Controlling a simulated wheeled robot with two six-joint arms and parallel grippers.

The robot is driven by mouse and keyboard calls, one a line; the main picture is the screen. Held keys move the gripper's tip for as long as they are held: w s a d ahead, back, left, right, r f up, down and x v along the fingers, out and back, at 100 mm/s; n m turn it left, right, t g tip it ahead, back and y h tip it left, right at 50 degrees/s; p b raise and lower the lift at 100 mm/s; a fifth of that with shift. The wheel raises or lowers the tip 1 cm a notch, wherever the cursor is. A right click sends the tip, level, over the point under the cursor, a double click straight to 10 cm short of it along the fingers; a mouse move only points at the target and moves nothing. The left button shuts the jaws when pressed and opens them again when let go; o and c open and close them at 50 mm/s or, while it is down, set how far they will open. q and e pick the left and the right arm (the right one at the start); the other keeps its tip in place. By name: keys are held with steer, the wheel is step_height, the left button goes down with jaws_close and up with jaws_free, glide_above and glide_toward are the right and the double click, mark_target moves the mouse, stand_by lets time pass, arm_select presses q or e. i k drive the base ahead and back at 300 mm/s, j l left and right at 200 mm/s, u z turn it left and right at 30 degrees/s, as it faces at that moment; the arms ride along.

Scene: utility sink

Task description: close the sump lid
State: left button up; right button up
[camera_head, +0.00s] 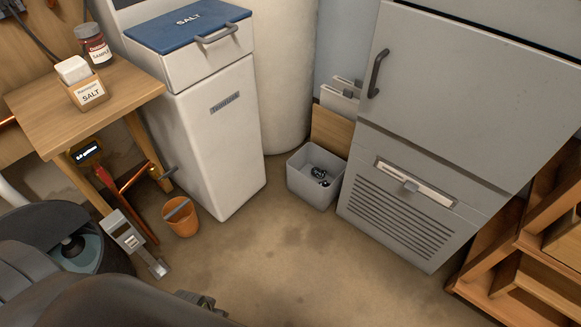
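At the lower left a dark grey round thing stands beside the wooden bench, with a bluish inside (78,247) showing through an opening. It looks like the sump. A dark curved piece (40,219) rises at its back and left and may be the lid; I cannot tell its exact angle. A large dark arm link of mine covers its near side. At the bottom edge, the end of this arm shows a small dark part that looks like my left gripper (205,301). Its fingers are mostly cut off, so its opening is unclear.
A light grey device (125,236) and an orange bucket (181,217) stand near the bench (125,90). Behind are a white softener cabinet (215,140) with a blue lid, a grey bin (305,182) and a grey cabinet (440,100). The middle floor is clear.

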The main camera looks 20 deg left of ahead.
mark_target(42, 225)
steer(key=u, duration=2.45)
